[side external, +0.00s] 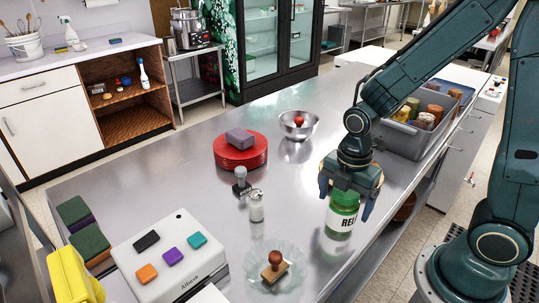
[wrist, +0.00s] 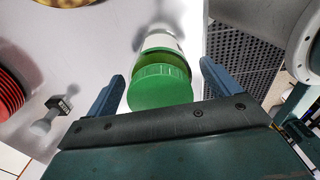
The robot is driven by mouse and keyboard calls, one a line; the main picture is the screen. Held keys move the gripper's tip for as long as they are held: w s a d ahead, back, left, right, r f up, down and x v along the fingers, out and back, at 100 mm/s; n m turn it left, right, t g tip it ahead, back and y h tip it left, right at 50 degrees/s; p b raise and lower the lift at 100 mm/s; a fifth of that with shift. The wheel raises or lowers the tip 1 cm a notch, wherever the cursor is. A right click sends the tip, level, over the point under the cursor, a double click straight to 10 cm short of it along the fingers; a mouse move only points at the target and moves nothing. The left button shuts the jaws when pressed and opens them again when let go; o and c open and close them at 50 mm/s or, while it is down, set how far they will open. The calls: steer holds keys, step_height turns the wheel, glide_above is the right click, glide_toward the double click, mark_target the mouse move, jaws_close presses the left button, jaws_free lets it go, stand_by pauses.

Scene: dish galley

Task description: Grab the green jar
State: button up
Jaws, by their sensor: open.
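The green jar (side external: 341,218) stands on the steel table near its right edge. It has a white label with dark letters, of which "REL" shows. My gripper (side external: 346,206) is over the jar, with its jaws pointing down and one blue finger on each side of it. In the wrist view, the jar's green lid (wrist: 160,88) lies between the two open blue fingers of my gripper (wrist: 163,85), with gaps on both sides. My gripper hides part of the jar's top in the side view.
A small shaker (side external: 256,207), a stamp (side external: 241,182) and a wooden-handled stamp on a glass dish (side external: 290,279) stand left of the jar. Red plates (side external: 241,158) and a metal bowl (side external: 299,131) are farther back. A grey bin (side external: 404,137) holds several jars.

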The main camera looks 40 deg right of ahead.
steer(key=shift+f, duration=1.05)
steer(key=shift+c, duration=0.2)
steer(key=c, duration=1.3)
steer(key=shift+r, duration=0.25)
step_height(320, 180, up, 20)
steer(key=shift+f, duration=0.2)
